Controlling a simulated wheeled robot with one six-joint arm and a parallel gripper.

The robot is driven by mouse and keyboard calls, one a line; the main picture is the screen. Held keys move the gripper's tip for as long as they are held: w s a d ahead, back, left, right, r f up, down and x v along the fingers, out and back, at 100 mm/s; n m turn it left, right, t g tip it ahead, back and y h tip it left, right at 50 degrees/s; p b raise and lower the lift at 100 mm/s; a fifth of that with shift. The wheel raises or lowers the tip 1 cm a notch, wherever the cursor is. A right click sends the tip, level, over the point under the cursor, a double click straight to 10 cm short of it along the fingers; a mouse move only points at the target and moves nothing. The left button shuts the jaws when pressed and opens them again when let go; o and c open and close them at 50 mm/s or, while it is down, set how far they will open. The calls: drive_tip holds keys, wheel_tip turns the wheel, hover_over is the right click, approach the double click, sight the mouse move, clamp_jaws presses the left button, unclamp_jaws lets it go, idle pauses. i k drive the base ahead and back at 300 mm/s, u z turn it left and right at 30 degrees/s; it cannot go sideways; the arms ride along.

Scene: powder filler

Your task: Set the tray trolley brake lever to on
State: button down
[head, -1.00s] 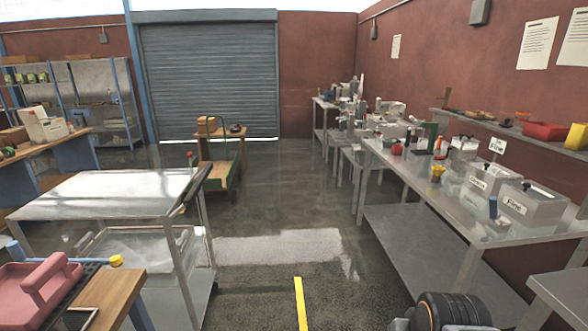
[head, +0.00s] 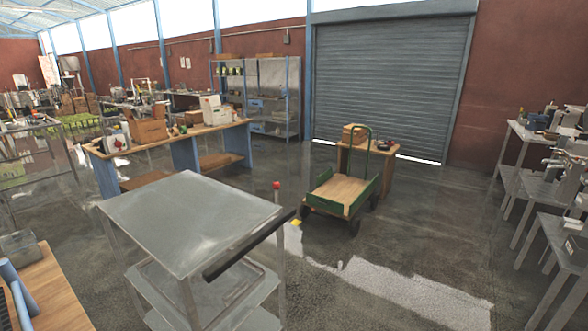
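The tray trolley (head: 185,215) is a grey metal cart with a flat top and lower shelves, standing in the near foreground. Its black push handle (head: 248,245) runs along its right side. A thin upright lever with a red knob (head: 276,185) rises just beyond the handle's far end; it looks like the brake lever. I cannot read any on or off marking at this distance. A small yellow piece (head: 296,222) shows just right of the handle's far end. My gripper is not in view.
A green flatbed cart (head: 342,192) stands beyond the trolley, near a small wooden table (head: 372,160) and the roller shutter (head: 390,85). A wooden bench (head: 50,285) is close at lower left. Open floor (head: 400,260) lies right of the trolley, before steel benches (head: 520,130).

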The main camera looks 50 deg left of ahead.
sight(276, 185)
drive_tip(key=u, duration=0.35)
drive_tip(key=i, duration=1.45)
drive_tip(key=u, duration=1.9)
drive_tip(key=i, duration=1.05)
drive_tip(key=u, duration=0.85)
